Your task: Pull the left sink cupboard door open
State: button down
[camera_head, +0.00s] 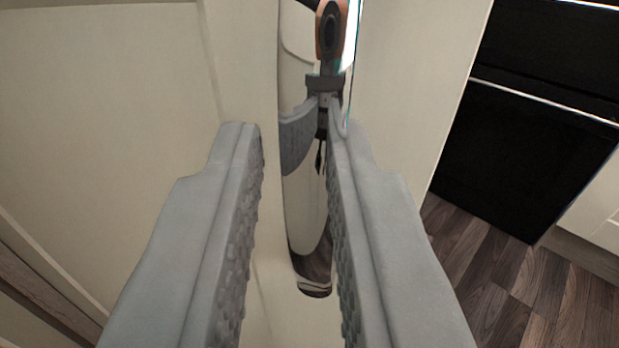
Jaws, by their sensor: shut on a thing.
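A cream cupboard door (120,90) with a recessed panel fills the left and middle of the view. A shiny chrome handle (303,215) runs upright along its frame and mirrors the room and my gripper. My gripper (298,130) has one grey ribbed finger on each side of the handle and is shut on it. I cannot tell from this view whether the door stands away from its cabinet; its hinge side is not clear.
To the right, past the door's edge, is a black oven front (530,110) with a thin metal strip. Dark wood-plank floor (500,280) shows clear at the lower right. A cream cabinet (597,200) stands at the far right edge.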

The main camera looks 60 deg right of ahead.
jog(key=shift+w+a+r, duration=0.15)
jog(key=shift+w+r, duration=0.05)
jog(key=shift+w, duration=0.1)
jog(key=c, duration=1.6)
grip_release()
jog(key=shift+w+f, duration=0.1)
jog(key=shift+o, duration=0.2)
jog(key=shift+f, duration=0.1)
jog(key=shift+s, duration=0.25)
jog(key=v, duration=0.7)
jog(key=shift+a, duration=0.1)
